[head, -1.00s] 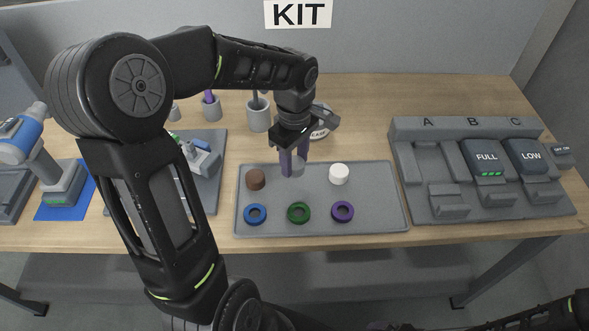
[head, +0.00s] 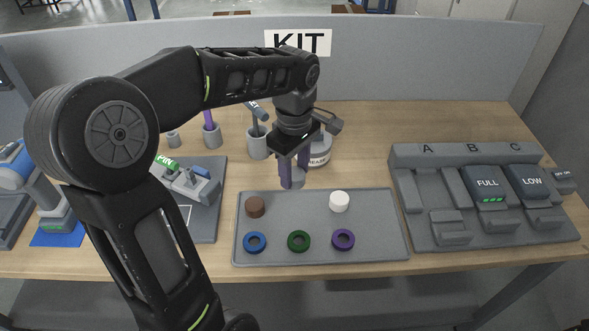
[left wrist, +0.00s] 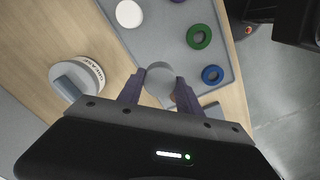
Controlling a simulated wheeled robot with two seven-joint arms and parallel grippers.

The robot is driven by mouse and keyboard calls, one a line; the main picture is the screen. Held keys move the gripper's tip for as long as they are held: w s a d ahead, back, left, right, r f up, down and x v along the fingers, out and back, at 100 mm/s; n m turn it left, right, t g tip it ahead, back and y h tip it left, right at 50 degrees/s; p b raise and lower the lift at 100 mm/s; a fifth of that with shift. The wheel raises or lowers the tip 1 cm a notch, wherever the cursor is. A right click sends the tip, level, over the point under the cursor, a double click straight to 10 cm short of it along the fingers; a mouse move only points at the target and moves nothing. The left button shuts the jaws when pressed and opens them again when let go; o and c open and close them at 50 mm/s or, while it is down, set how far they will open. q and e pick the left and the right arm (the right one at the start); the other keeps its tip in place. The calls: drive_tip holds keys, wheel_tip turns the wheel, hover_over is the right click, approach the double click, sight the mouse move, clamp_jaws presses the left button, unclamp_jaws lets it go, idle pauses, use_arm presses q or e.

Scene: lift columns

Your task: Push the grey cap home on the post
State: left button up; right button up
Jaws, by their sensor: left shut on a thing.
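My left gripper (head: 292,183) is shut on the grey cap (head: 299,178), raised near the back edge of the grey tray. In the left wrist view the cap (left wrist: 160,86) shows as a pale grey round thing between the two purplish fingers (left wrist: 158,92). No post is clear to me in these frames. A grey fixture with a green PIN label (head: 166,162) stands left of the tray, partly hidden by my left arm. My right gripper is out of view.
The tray (head: 376,222) holds a brown cap (head: 255,207), a white cap (head: 339,201) and blue, green and purple rings. A round grease tin (head: 319,152) stands behind the gripper. Grey cups stand at the back left. A rack marked A, B, C (head: 410,156) is at right.

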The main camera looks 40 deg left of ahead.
use_arm(q)
drive_tip(key=shift+r, duration=0.15)
drive_tip(key=shift+r+p, duration=0.7)
drive_tip(key=shift+r, duration=0.1)
